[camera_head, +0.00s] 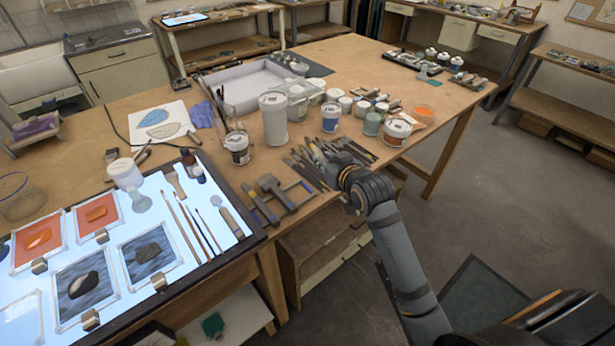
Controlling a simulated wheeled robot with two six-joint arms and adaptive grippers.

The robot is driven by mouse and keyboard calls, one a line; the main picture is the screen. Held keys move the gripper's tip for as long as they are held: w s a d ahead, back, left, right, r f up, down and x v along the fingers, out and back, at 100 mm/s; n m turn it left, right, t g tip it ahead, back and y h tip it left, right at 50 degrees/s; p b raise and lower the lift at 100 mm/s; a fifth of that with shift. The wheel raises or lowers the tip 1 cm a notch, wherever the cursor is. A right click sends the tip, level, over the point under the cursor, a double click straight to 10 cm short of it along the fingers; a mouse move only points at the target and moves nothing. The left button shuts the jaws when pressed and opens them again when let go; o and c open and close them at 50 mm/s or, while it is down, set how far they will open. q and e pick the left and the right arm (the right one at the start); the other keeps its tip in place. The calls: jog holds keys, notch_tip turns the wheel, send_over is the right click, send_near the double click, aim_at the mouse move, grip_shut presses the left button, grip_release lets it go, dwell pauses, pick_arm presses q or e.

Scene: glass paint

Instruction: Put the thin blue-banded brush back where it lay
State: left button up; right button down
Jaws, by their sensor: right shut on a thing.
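My right gripper (318,154) reaches in from the lower right, low over the row of brushes and tools (302,170) near the table's front edge. It is shut on a thin brush, mostly hidden by the gripper and the crowded tools. I cannot make out its blue band, or whether it touches the table. Several thin brushes (188,222) lie side by side on the lit panel (150,216) at the left. My left gripper is not in view.
Behind the gripper stand a tall white jar (273,118) and several paint jars, including an orange-banded one (396,131). Dark clamp-like tools (276,193) lie to its left. A white tray (245,88) stands farther back. Bare tabletop (345,60) shows at the back.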

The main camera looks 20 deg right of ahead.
aim_at(303, 196)
jog(key=a+f+n+y, duration=0.1)
jog(key=a, duration=0.1)
jog(key=a+f+n+y, duration=0.1)
jog(key=w+a+f+n+y+b, duration=0.1)
jog(key=a, duration=0.1)
jog(key=shift+a+f+g, duration=0.3)
jog(key=shift+a, duration=0.05)
jog(key=shift+a+y, duration=0.1)
jog(key=shift+y, duration=0.2)
jog(key=shift+s+f+b, duration=0.1)
jog(key=shift+f+b, duration=0.2)
jog(key=shift+b, duration=0.05)
notch_tip(303, 196, down, 4)
jog(key=b, duration=0.4)
jog(key=shift+f, duration=0.1)
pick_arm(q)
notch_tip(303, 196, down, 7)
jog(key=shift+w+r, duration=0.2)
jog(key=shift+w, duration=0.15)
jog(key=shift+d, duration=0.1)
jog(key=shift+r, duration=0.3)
pick_arm(e)
jog(key=shift+f, duration=0.5)
